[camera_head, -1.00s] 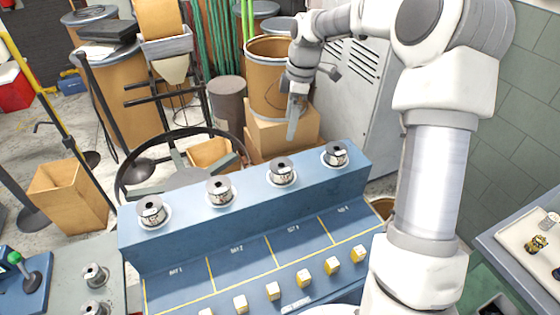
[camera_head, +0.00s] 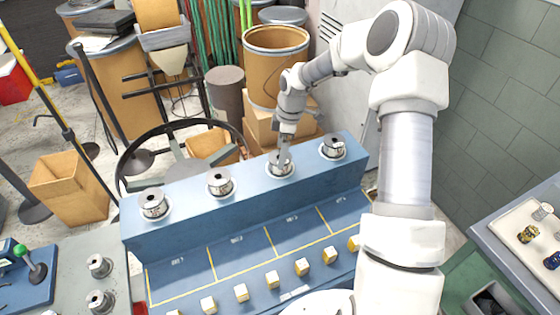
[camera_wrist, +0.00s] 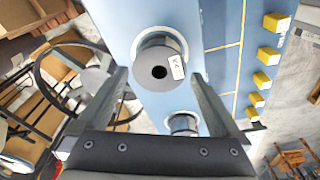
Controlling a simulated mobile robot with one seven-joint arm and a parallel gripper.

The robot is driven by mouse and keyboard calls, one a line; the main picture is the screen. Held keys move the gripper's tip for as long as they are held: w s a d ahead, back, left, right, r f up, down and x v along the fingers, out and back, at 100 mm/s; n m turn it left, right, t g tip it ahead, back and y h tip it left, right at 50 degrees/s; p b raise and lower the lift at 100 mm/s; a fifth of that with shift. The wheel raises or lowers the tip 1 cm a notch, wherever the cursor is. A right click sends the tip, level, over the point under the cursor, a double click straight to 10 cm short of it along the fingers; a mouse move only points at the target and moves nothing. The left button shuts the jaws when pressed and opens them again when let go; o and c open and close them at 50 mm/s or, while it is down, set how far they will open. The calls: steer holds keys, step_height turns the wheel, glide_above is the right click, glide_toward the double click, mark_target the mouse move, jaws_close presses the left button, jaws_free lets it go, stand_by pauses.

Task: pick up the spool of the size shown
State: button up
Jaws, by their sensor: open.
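Several grey metal spools stand upright in a row on the blue rack (camera_head: 250,202): one at the far left (camera_head: 153,203), a second (camera_head: 220,183), a third (camera_head: 279,166) and a fourth at the far right (camera_head: 333,146). My gripper (camera_head: 283,157) is over the third spool and partly hides it. In the wrist view a spool (camera_wrist: 150,85) with a dark centre hole and a white tag lies between the two open fingers, with nothing held. Another spool (camera_wrist: 183,124) shows near the right finger. I cannot read the tag.
Yellow-topped blocks (camera_head: 272,280) line the rack's front below marked bays. Two more spools (camera_head: 100,266) stand on the grey table at left, near a green-knobbed lever (camera_head: 20,250). A wheel-like ring (camera_head: 180,165), cardboard boxes and a brown drum (camera_head: 275,60) are behind the rack.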

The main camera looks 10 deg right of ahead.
steer(key=shift+w+a+f+p, duration=0.1)
steer(key=shift+f+p, duration=0.05)
steer(key=shift+f, duration=0.8)
steer(key=shift+a+f+p, duration=0.1)
steer(key=shift+f+p, duration=0.05)
steer(key=shift+f, duration=0.75)
jaws_close()
steer(key=shift+r, duration=0.15)
